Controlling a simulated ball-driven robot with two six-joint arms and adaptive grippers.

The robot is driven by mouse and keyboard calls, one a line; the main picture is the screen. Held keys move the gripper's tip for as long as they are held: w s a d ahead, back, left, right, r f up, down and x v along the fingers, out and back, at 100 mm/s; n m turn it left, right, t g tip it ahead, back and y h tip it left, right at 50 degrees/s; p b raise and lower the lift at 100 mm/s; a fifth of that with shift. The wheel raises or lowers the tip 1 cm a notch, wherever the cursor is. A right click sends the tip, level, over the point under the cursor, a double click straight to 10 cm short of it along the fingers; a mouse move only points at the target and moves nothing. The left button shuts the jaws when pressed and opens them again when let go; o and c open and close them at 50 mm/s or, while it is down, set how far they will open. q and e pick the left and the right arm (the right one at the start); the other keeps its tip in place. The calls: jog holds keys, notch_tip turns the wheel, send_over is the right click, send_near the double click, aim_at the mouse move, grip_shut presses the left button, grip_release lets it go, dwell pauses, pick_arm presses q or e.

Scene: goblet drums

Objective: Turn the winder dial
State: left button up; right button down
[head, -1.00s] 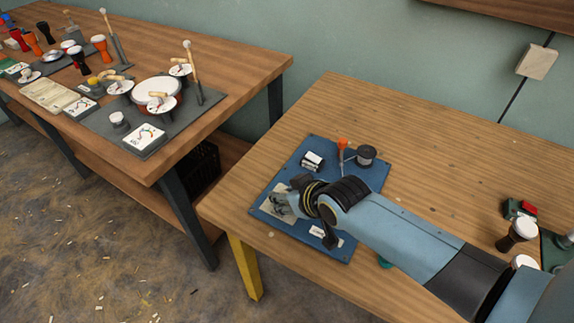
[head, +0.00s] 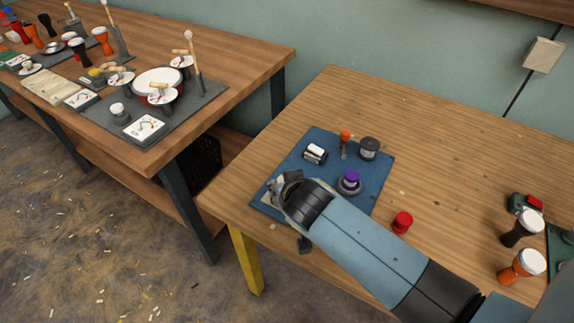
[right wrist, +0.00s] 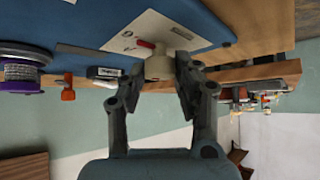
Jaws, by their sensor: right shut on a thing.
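The winder dial (right wrist: 158,66) is a pale round knob with a red pointer on a white marked plate (right wrist: 160,33). The plate is at the near left corner of a blue board (head: 375,183). My right gripper (right wrist: 160,80) is shut on the dial, one finger on each side of it, in the right wrist view. In the head view my right gripper (head: 284,187) is over the plate, and the wrist hides the dial. My left gripper is in neither view.
On the board stand a purple-topped spool (head: 349,183), an orange-topped peg (head: 344,138), a black-and-white block (head: 315,153) and a grey spool (head: 369,148). A red cylinder (head: 402,221) and small drums (head: 521,228) are on the table. The back middle is clear.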

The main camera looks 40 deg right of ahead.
jog(key=c, duration=1)
grip_release()
jog(key=shift+r, duration=0.1)
notch_tip(320, 180, up, 10)
jog(key=shift+f, duration=0.2)
